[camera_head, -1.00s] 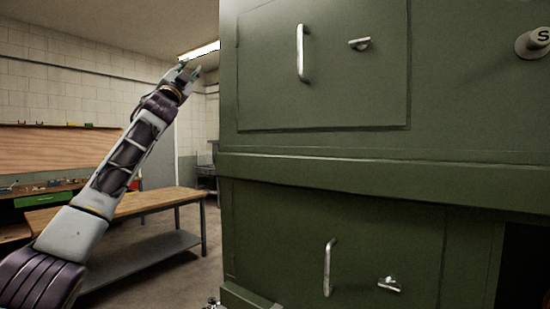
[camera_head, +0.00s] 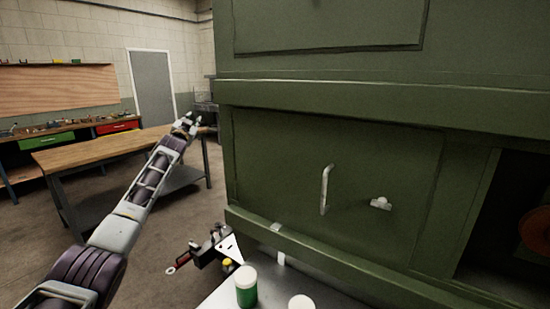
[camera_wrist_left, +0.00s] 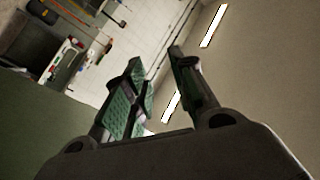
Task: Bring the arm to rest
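My left arm reaches in from the left in the head view, stretched up and forward. Its gripper (camera_head: 187,123) is in the air in front of the wooden workbench and left of the green fuselage panel structure (camera_head: 300,150). In the left wrist view the two fingers of the left gripper (camera_wrist_left: 160,95) stand apart with a gap between them and nothing held. My right gripper does not show in either view.
A wooden workbench (camera_head: 95,152) stands at the left. A grey surface (camera_head: 215,294) at the bottom carries a green bottle with a white lid (camera_head: 246,288) and another white lid (camera_head: 301,302). A dark opening (camera_head: 510,230) is at the right.

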